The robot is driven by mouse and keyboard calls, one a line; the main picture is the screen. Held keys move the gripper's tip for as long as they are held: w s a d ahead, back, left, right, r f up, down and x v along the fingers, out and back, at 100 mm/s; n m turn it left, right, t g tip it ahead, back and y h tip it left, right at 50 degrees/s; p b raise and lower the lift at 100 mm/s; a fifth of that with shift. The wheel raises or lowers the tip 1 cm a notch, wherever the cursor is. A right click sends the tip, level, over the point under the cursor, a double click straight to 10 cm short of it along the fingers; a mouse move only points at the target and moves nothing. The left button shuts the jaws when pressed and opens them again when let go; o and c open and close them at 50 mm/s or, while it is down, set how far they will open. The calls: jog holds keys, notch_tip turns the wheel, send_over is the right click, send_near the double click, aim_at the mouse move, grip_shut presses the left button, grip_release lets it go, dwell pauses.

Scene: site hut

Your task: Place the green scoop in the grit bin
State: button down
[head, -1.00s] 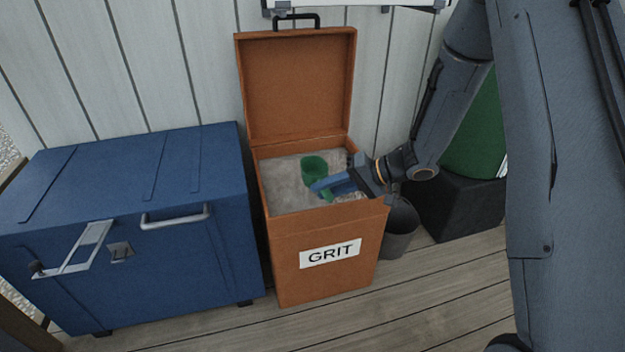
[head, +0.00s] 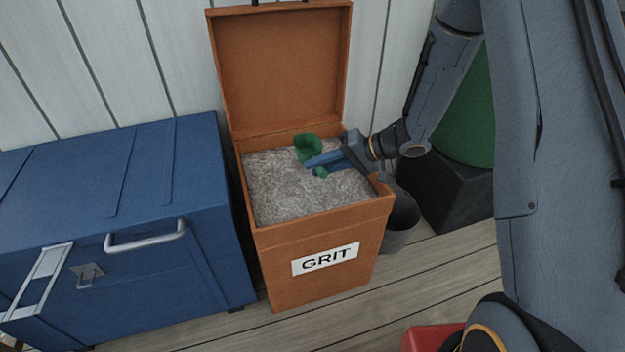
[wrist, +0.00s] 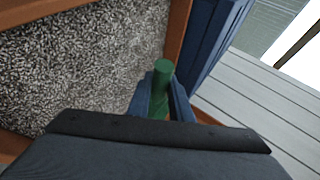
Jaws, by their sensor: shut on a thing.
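The orange grit bin (head: 322,287) stands with its lid up against the wall and a "GRIT" label on its front. Grey grit (head: 285,195) fills it to a little below the rim. My gripper (head: 316,167) is over the back right part of the bin's opening, shut on the green scoop (head: 307,146). The scoop's cup shows beyond the fingers in the head view. In the wrist view, the scoop's green handle (wrist: 162,76) stands between the two blue fingers, and its cup is hidden. I cannot tell whether the scoop touches the grit.
A blue chest (head: 180,268) stands close to the bin's left side. A grey bucket (head: 402,225) is at its right, beside a dark block (head: 455,200) under a green rounded thing (head: 468,125). Something red (head: 428,338) is at the bottom edge.

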jog(key=f, duration=0.2)
jog(key=f+b, duration=0.1)
jog(key=f, duration=0.1)
jog(key=shift+s+a+f, duration=0.1)
jog(key=shift+a, duration=0.3)
jog(key=shift+f+b, duration=0.35)
jog(key=shift+f, duration=1.3)
jog(key=shift+f, duration=0.2)
jog(key=c, duration=1.9)
grip_release()
jog(key=shift+o, duration=0.2)
